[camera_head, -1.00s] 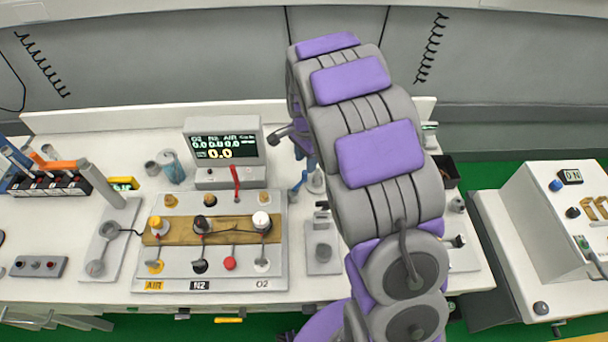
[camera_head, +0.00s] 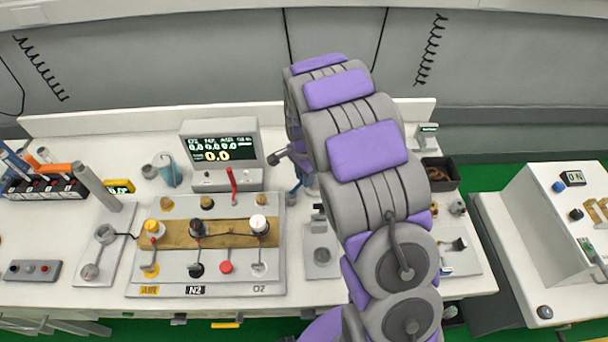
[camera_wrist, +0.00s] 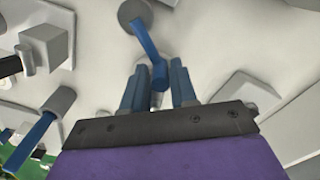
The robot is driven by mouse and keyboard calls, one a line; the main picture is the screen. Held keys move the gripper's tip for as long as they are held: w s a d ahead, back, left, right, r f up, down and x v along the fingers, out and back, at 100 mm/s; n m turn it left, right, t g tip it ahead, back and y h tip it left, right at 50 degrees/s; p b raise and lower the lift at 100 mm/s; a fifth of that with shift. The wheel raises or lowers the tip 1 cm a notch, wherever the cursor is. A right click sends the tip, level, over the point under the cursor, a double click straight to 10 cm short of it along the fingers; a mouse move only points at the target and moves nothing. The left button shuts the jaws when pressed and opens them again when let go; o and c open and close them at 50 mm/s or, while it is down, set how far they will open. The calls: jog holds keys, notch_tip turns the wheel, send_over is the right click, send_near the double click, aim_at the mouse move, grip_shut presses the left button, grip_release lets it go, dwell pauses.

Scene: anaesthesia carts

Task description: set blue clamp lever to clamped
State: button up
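A blue lever (camera_wrist: 147,42) on a round grey base (camera_wrist: 134,11) shows at the top middle of the wrist view. Its rounded free end lies between the blue fingers of my gripper (camera_wrist: 159,84). The fingers are apart, with the lever end close to both; I see no firm grip, and cannot tell whether they touch it. In the head view my arm hides the gripper, and only a small blue piece (camera_head: 295,192) shows beside it, likely the lever.
A second blue bar (camera_wrist: 33,142) with a grey cylinder (camera_wrist: 61,101) is at the left of the wrist view. A grey block (camera_wrist: 47,45) stands above it. In the head view a gas panel (camera_head: 205,272) and a display (camera_head: 222,149) stand left of my arm; a dark bin (camera_head: 443,174) is right.

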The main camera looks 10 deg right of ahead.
jog(key=shift+a, duration=0.25)
grip_shut()
jog(key=shift+r+p, duration=0.1)
jog(key=shift+p, duration=0.2)
jog(key=shift+w+a+r+n+p, duration=0.1)
jog(key=shift+w+a+n+p, duration=0.15)
jog(key=shift+n+p, duration=0.4)
jog(key=shift+w+a+n+p, duration=0.2)
jog(key=shift+n+p, duration=0.25)
jog(key=shift+n, duration=0.15)
jog(key=shift+w+a+n+p, duration=0.15)
jog(key=shift+n+p, duration=0.25)
jog(key=shift+n, duration=0.15)
jog(key=shift+w+a+n+p, duration=0.15)
jog(key=shift+a+n+p, duration=0.15)
jog(key=shift+n, duration=0.3)
jog(key=shift+w+a+n+p, duration=0.2)
jog(key=shift+n+p, duration=0.2)
jog(key=shift+n, duration=0.2)
jog(key=shift+a+n+p, duration=0.45)
jog(key=shift+n+p, duration=0.1)
jog(key=shift+n, duration=0.45)
